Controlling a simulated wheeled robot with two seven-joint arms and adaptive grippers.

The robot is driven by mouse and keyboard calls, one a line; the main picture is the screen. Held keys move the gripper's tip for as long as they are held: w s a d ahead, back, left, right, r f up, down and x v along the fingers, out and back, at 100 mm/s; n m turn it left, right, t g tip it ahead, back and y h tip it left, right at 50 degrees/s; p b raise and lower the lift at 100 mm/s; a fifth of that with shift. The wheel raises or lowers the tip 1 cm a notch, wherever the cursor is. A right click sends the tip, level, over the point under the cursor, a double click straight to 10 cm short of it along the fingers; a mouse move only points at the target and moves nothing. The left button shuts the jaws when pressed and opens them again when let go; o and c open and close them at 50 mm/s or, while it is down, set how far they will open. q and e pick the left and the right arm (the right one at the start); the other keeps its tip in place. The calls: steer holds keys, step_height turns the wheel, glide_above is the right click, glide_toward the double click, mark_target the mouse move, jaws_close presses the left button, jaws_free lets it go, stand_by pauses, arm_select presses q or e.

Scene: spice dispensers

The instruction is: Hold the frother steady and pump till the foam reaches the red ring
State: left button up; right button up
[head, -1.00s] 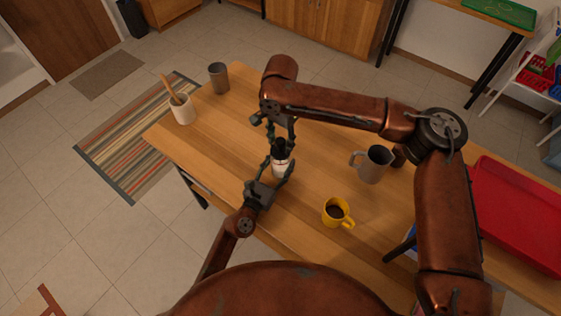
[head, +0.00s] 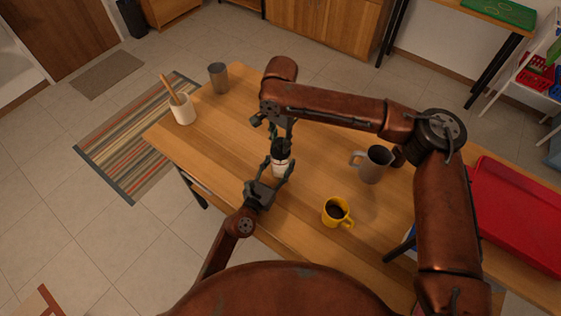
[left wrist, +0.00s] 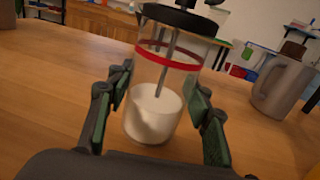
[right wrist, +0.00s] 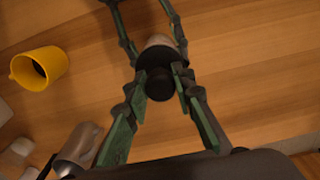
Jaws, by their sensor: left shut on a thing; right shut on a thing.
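The frother (head: 281,168) stands upright on the wooden table, a clear cylinder with a black lid. In the left wrist view, its red ring (left wrist: 166,59) circles the upper part and a plunger rod runs down inside. White foam (left wrist: 154,112) fills the lower part, its top clearly below the ring. My left gripper (left wrist: 160,104) is shut around the frother's body, a finger on each side. My right gripper (right wrist: 160,82) is above the lid, shut on the dark plunger knob (right wrist: 159,86). In the head view my right gripper (head: 279,138) partly covers the knob.
A yellow mug (head: 336,212) with dark liquid and a grey pitcher (head: 374,165) stand to the right. A red tray (head: 520,215) lies at right.

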steer(key=shift+r, duration=3.15)
steer(key=shift+f, duration=0.15)
steer(key=shift+r, duration=0.25)
steer(key=shift+f, duration=0.15)
stand_by(0.3)
steer(key=shift+f, duration=3.05)
steer(key=shift+r, duration=3.2)
steer(key=shift+f, duration=0.15)
